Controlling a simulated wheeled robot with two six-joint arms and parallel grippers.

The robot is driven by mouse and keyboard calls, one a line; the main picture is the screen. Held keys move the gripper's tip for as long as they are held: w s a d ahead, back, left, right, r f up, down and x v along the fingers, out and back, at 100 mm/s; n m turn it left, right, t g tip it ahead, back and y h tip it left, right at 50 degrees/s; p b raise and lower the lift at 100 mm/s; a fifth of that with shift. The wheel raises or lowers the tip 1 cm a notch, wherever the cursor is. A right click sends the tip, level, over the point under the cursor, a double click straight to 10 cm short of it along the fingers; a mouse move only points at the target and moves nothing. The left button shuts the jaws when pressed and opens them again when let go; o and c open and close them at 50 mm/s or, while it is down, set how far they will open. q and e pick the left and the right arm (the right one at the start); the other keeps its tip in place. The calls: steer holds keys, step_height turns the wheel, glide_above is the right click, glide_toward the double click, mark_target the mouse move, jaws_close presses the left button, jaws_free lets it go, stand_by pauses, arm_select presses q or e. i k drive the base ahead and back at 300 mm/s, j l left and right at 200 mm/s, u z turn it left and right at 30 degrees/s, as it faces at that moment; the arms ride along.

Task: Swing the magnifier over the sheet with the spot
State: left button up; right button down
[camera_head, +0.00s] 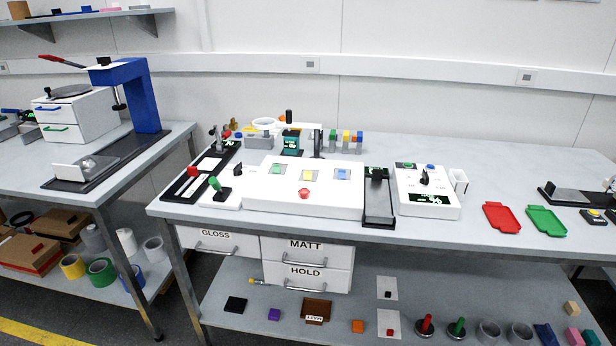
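The magnifier (264,124) looks like a white ring on a pale horizontal arm, joined to a dark upright post (318,145) behind the white light box (262,199). The ring hangs left of the post, toward the back of the table, not over the box. Neither of my grippers shows in this view.
A black stand (379,207) and a white control box with a dial (430,208) stand right of the light box. Red (508,217) and green (546,220) trays lie farther right. Small coloured blocks (347,137) stand behind. The table's right rear is clear.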

mark_target(289, 124)
steer(key=i+z, duration=0.3)
steer(key=i, duration=0.55)
